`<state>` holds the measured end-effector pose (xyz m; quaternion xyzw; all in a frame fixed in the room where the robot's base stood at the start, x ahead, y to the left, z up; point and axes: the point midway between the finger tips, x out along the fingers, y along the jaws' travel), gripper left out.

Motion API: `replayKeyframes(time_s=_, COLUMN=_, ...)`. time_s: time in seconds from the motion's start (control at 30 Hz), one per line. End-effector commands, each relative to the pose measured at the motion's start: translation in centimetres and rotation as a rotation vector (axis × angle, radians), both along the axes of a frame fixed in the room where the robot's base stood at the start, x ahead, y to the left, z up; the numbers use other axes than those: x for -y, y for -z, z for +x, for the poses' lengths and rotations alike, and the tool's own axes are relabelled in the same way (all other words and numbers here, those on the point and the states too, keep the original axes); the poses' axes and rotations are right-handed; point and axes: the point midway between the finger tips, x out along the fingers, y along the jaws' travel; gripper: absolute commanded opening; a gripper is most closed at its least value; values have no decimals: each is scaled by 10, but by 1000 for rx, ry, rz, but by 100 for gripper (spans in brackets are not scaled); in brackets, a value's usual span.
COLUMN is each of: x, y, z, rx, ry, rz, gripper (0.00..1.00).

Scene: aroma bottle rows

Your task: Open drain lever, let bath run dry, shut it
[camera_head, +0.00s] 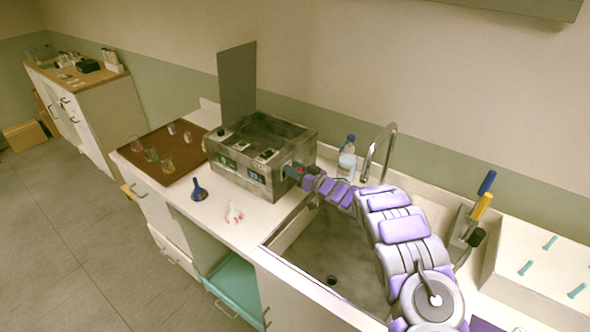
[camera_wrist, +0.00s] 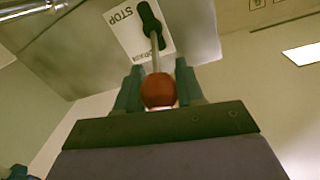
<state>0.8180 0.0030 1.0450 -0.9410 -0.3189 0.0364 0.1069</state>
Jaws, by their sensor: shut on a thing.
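The bath (camera_head: 228,183) is a grey metal box on the counter with its grey lid (camera_head: 237,82) standing upright behind it. My gripper (camera_head: 299,171) is at the bath's right side. In the wrist view my gripper (camera_wrist: 158,88) is shut on the red ball knob (camera_wrist: 158,91) of the drain lever. The lever's thin rod runs from the knob to a black part (camera_wrist: 149,18), over a white label (camera_wrist: 128,32) reading STOP. Some lettering is hidden behind the lever and fingers. The water level in the bath cannot be made out.
A sink (camera_head: 335,250) lies under my arm, with a curved faucet (camera_head: 380,145) behind. A bottle (camera_head: 347,160) stands behind my gripper. A brown tray (camera_head: 150,172) holds glassware at left.

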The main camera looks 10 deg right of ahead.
Motion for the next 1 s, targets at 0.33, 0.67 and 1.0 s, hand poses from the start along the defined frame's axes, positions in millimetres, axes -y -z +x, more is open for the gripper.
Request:
replayKeyframes(time_s=0.33, x=1, y=0, z=1, rx=0, ry=2, rz=0, gripper=0)
replayKeyframes(time_s=0.67, x=2, y=2, z=0, rx=16, ry=5, rz=20, gripper=0)
replayKeyframes(time_s=1.0, x=8, y=15, z=-5, rx=151, ry=7, rz=158, gripper=0)
